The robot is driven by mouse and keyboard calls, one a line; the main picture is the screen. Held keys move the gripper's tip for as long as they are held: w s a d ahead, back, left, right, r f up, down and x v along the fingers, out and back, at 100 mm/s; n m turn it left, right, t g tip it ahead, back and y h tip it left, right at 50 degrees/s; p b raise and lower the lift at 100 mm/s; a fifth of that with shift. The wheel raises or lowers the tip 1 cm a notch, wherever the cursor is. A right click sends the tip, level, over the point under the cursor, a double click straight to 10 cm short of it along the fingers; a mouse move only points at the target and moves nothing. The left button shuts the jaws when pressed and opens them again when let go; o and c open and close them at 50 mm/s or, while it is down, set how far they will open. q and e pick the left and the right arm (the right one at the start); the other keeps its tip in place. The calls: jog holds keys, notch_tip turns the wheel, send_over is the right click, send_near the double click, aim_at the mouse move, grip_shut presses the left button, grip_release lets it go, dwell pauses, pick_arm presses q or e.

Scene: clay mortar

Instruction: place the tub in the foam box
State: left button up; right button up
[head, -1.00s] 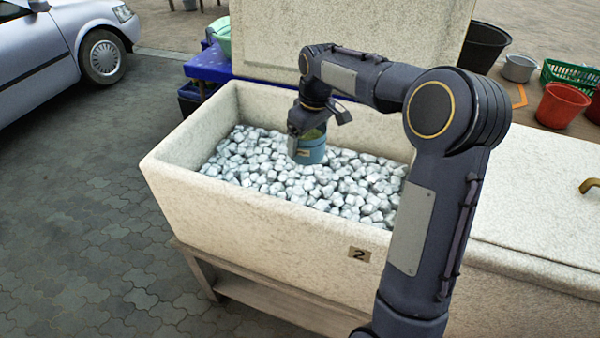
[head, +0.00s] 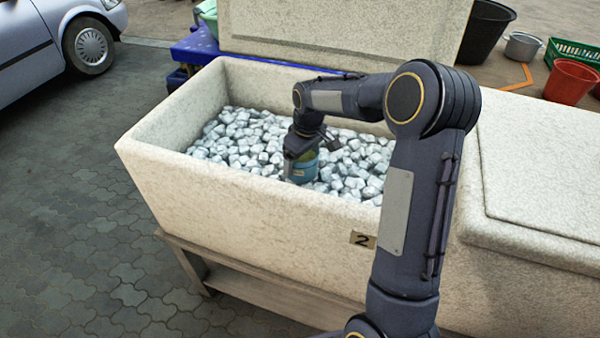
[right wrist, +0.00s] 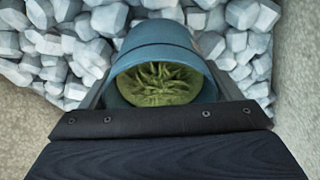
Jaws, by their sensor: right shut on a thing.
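The tub (head: 304,168) is a small blue tub with green contents. My right gripper (head: 301,158) is shut on it, inside the foam box, low at the ice and near the front wall. The right wrist view shows the tub (right wrist: 165,45) between the fingers, with leafy green stuff inside and ice chunks around it. I cannot tell whether its base touches the ice. The foam box (head: 230,215) is a speckled cream box marked 2, open and filled with whitish ice chunks (head: 240,140). My left gripper is not in view.
The foam box's lid (head: 345,35) stands upright behind it. A closed speckled box (head: 545,165) adjoins at right. Behind are a black bucket (head: 484,32), a metal pot (head: 523,46) and a red bucket (head: 571,80). A car (head: 55,35) stands at far left.

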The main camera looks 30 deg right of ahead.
jog(key=shift+f, duration=2.65)
jog(key=shift+f, duration=0.1)
jog(key=o, duration=1.1)
jog(key=shift+o, duration=0.2)
notch_tip(320, 180, up, 12)
jog(key=s, duration=0.1)
jog(key=shift+s+d+p, duration=0.25)
jog(key=shift+s+p, duration=0.05)
jog(key=shift+s, duration=0.05)
